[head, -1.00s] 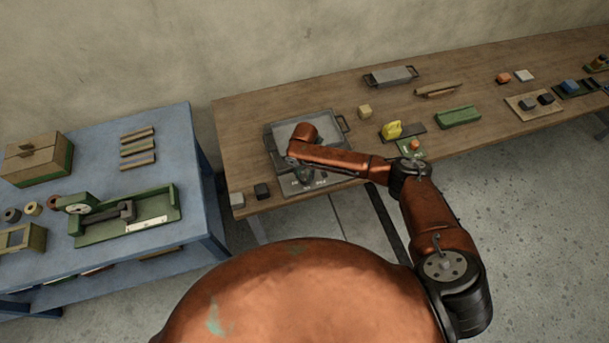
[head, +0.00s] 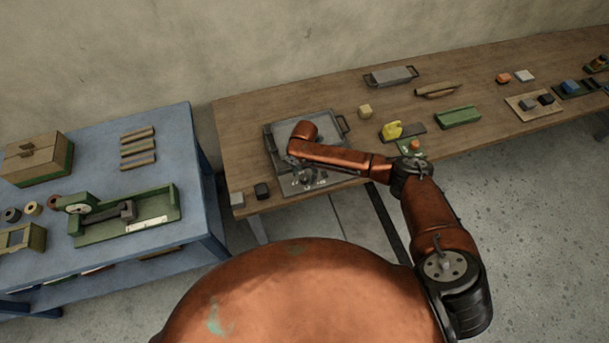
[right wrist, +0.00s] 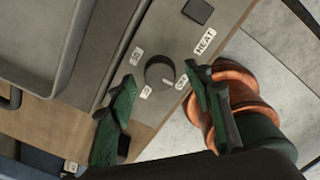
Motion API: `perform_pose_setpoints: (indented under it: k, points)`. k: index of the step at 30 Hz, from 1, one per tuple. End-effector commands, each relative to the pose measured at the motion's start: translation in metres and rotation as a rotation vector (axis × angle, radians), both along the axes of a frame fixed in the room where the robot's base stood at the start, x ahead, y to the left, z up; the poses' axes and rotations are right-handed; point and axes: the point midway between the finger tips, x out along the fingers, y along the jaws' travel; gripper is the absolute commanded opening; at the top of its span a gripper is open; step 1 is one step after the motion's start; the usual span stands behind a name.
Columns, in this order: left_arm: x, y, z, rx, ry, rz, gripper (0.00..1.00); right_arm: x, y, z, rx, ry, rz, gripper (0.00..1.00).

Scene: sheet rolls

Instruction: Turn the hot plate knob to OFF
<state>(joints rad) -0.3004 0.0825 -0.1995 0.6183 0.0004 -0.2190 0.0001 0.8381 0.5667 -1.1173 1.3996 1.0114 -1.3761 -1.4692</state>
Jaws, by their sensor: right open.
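The hot plate (head: 277,153) is a grey unit on the wooden bench, with its control panel along the front edge. In the right wrist view, the round dark knob (right wrist: 158,70) stands on the grey panel (right wrist: 172,28) among small white labels. I cannot tell the knob's setting. My right gripper (right wrist: 162,75) is open, its green fingers on either side of the knob, with gaps showing. In the head view my right gripper (head: 304,178) is over the panel, partly hidden by my arm. My left gripper is not in view.
A dark square part (right wrist: 197,11) sits on the panel near HEAT. A blue table (head: 185,150) stands left.

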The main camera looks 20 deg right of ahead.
Motion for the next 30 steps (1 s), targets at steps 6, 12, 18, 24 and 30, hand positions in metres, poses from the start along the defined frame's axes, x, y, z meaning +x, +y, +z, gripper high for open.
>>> perform_pose_setpoints:
  k: [6, 12, 18, 24, 30]
  points:
    - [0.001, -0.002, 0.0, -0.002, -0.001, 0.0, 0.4, 0.002, 0.0, 0.043, 0.001, -0.005, 0.002, 0.47]
    - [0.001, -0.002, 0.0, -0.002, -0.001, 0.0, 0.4, 0.001, 0.0, 0.083, 0.0, -0.004, 0.002, 0.47]
    - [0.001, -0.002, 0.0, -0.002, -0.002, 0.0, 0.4, 0.001, 0.0, 0.106, -0.001, -0.002, 0.002, 0.47]
    - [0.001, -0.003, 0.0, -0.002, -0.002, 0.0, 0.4, 0.0, 0.001, 0.112, 0.0, 0.0, 0.002, 0.47]
    - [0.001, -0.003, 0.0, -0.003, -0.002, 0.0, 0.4, 0.0, 0.0, 0.112, 0.0, -0.001, 0.002, 0.47]
